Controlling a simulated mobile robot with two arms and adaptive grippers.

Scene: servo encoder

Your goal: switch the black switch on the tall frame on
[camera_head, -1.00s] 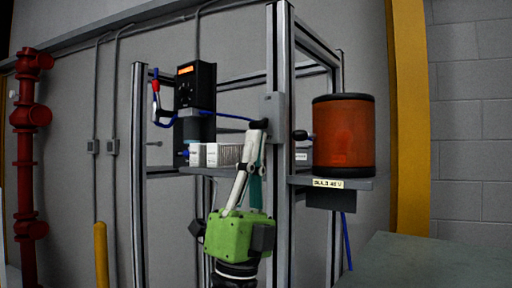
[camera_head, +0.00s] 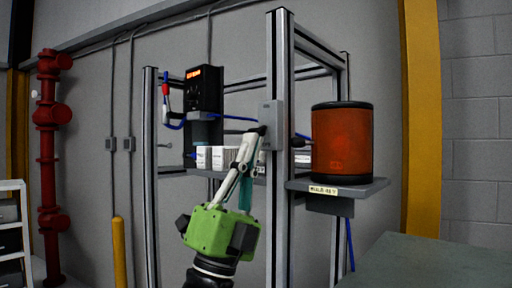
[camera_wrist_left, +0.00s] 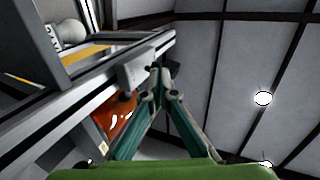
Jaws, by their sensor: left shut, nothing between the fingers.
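A light grey switch box (camera_head: 270,112) is fixed to the tall metal frame's front post (camera_head: 281,210). It also shows in the left wrist view (camera_wrist_left: 136,66), just left of my fingertips. My left gripper (camera_head: 258,132) has a green body and is shut and empty. Its dark fingertips lie at the lower left part of the box. In the left wrist view the shut tips (camera_wrist_left: 157,72) are close beside the box; I cannot tell whether they touch. The black switch itself is not clear, and its position cannot be read. My right gripper is not in view.
An orange drum (camera_head: 341,146) stands on a labelled shelf (camera_head: 372,188) right of the post. A black device with an orange display (camera_head: 203,88) and white boxes (camera_head: 224,157) are behind left. A green-grey surface (camera_head: 430,262) lies front right.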

